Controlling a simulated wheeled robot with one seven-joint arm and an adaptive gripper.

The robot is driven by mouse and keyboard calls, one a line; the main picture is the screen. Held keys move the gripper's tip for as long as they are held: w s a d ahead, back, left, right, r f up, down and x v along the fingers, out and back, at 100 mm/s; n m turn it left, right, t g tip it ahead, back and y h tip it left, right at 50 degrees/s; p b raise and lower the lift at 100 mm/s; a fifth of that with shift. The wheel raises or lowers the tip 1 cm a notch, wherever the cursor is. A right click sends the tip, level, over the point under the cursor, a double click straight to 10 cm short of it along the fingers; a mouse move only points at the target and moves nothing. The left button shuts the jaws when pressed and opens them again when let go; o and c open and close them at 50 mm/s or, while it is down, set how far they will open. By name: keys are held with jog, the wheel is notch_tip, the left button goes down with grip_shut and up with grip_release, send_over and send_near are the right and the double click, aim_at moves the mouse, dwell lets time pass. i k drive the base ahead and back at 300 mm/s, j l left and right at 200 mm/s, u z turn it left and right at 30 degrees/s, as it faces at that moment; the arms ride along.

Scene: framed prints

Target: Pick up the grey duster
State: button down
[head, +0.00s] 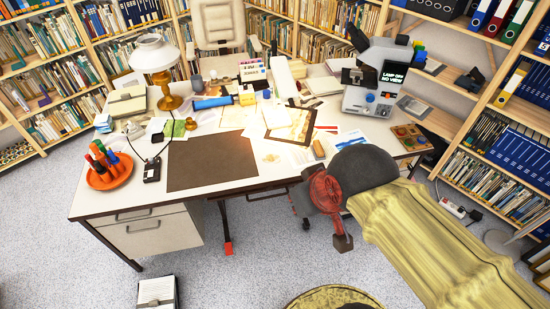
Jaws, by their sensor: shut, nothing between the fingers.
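My gripper (342,242) is at the right front of the desk. Its reddish body hangs beyond the desk's front edge with the tip pointing down. The jaws are shut and hold nothing. A small tan and greyish block (318,149) lies on the white desktop near the right front, up and left of my arm. It may be the grey duster, but it is too small to be sure. My gripper is apart from it and nearer the front. My arm hides part of the desk's right front edge.
The white desk (120,196) bears a dark mat (211,162), a lamp (154,58), an orange dish of pens (108,171), papers and a microscope (373,85). A wooden tray (410,137) is at the right. Bookshelves surround the desk; carpet (60,240) is open at left.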

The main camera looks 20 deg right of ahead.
aim_at(317, 149)
jog(key=i+l+z, duration=0.2)
jog(key=i+l, duration=0.15)
jog(key=i+l+z, duration=0.15)
jog(key=i, duration=0.25)
jog(key=i+l+z, duration=0.2)
jog(key=i+l, duration=0.15)
jog(key=i, duration=0.05)
